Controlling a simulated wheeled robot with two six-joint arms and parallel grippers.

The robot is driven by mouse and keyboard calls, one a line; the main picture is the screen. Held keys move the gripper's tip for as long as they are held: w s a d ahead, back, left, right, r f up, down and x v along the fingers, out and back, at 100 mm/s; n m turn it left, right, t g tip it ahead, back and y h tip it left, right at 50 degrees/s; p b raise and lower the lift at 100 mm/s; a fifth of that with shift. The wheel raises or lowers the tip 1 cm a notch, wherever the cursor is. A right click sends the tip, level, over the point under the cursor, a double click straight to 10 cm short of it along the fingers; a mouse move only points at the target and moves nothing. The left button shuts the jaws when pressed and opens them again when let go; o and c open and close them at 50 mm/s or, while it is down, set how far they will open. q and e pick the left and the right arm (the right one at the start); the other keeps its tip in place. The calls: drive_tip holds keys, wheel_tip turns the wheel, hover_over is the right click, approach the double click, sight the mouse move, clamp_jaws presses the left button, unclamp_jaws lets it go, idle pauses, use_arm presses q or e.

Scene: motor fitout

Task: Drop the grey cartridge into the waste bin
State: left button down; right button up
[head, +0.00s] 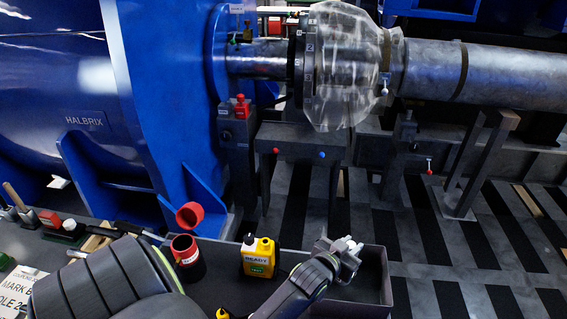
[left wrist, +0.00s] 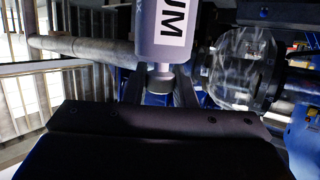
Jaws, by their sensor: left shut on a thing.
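My left gripper (head: 347,250) hangs at the near edge of the bench, above a dark open-topped box (head: 372,308). In the head view the cartridge is hard to make out at the fingertips. A dark round can (head: 187,262) with a red rim and a white label stands left on the bench, with a red round lid (head: 190,215) behind it. I cannot tell whether the can or the box is the waste bin. My right gripper is out of view.
A yellow bottle (head: 258,257) marked READY stands between the can and the gripper. Small tools and a red block (head: 49,218) lie at the left of the bench. The blue machine (head: 150,110) and grey shaft (head: 490,75) stand behind.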

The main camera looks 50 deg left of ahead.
use_arm(q)
drive_tip(key=c, duration=1.1)
unclamp_jaws()
drive_tip(key=v, duration=1.7)
drive_tip(key=shift+s+r+b, duration=0.15)
drive_tip(key=shift+s+b, duration=0.05)
drive_tip(key=shift+b, duration=0.2)
